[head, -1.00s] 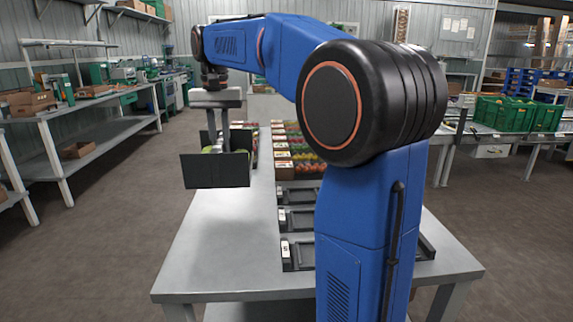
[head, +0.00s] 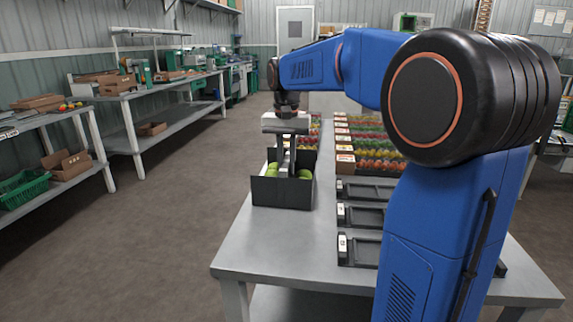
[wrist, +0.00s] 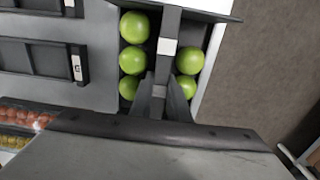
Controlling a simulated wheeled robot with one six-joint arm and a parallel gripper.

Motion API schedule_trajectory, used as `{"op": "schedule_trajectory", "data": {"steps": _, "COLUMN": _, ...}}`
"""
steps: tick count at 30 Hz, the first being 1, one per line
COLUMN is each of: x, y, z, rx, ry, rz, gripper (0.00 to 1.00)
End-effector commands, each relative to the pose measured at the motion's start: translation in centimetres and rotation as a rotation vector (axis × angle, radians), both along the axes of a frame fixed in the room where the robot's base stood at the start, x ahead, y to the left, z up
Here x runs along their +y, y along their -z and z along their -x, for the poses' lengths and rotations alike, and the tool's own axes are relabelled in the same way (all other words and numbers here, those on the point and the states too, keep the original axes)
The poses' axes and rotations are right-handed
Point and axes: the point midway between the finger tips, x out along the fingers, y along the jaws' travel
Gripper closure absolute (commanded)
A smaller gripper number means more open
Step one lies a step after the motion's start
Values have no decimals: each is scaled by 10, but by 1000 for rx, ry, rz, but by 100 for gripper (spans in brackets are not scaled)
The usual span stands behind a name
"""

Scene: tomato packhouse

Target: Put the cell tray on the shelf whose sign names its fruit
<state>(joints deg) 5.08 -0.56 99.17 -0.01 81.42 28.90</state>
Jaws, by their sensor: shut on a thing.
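The black cell tray (head: 282,193) holds several round green fruits. My gripper (head: 287,160) is above its middle, shut on the tray's central upright part. In the wrist view the tray (wrist: 124,104) shows green fruits on both sides of my gripper (wrist: 160,92). The tray is by the left edge of the grey table (head: 255,245); I cannot tell how high it hangs. Black tray frames with small white labels (head: 342,214) lie in a row on the table, partly behind my arm. The labels are too small to read. No fruit-named shelf sign is legible.
Rows of red, yellow and green fruit in boxes (head: 345,160) fill the table's far part. Shelving benches (head: 125,100) with cardboard boxes and a green crate (head: 25,188) stand at the left. Brown floor (head: 150,240) between benches and table is clear.

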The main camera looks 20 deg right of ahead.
Motion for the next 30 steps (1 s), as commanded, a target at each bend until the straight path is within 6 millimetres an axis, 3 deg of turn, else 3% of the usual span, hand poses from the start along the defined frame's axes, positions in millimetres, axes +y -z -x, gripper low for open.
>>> {"op": "schedule_trajectory", "data": {"steps": 10, "x": 0, "y": 2, "z": 0, "rx": -2, "ry": 0, "rz": 0, "gripper": 100}}
{"op": "schedule_trajectory", "data": {"steps": 11, "x": 0, "y": 3, "z": 0, "rx": -1, "ry": 0, "rz": 0, "gripper": 82}}
{"op": "schedule_trajectory", "data": {"steps": 13, "x": 0, "y": 3, "z": 0, "rx": -1, "ry": 0, "rz": 0, "gripper": 66}}
{"op": "schedule_trajectory", "data": {"steps": 23, "x": 0, "y": 1, "z": 0, "rx": -1, "ry": 0, "rz": 0, "gripper": 66}}
{"op": "schedule_trajectory", "data": {"steps": 30, "x": 0, "y": -25, "z": -1, "rx": -4, "ry": 0, "rz": 0, "gripper": 66}}
